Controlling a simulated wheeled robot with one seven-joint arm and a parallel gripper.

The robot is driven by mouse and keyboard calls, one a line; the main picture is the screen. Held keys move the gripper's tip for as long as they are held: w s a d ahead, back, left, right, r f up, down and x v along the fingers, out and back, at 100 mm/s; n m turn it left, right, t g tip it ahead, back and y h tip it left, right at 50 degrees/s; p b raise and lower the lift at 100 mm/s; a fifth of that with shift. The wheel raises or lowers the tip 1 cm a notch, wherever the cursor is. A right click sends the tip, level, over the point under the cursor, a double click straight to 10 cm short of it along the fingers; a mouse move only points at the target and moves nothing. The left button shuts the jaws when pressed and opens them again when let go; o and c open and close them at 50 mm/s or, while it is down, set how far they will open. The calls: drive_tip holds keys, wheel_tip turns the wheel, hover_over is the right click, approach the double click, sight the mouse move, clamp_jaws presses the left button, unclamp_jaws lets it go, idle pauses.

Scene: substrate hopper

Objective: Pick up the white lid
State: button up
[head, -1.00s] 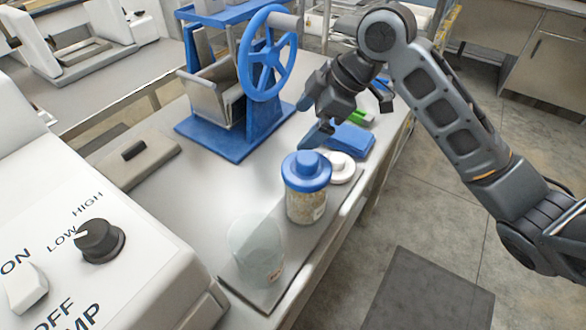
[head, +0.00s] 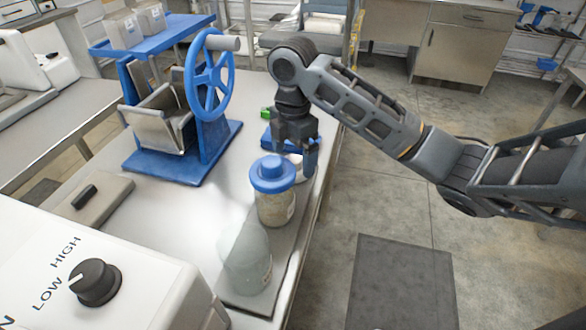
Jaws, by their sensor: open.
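The white lid (head: 297,163) lies flat on the bench just behind and to the right of the jar with the blue lid (head: 275,206). It is partly hidden by the jar's lid and by my gripper. My gripper (head: 293,158) points down over the white lid and is open. One blue-tipped finger shows at the lid's right side; the other is mostly hidden. I cannot tell whether the fingers touch the lid.
A blue object (head: 267,141) and a green one (head: 267,113) lie behind my gripper. The blue-wheeled hopper (head: 210,78) stands left. The bench edge is close on the right.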

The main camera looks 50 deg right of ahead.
wheel_tip(320, 180, down, 2)
drive_tip(key=shift+f, duration=0.1)
drive_tip(key=c, duration=0.8)
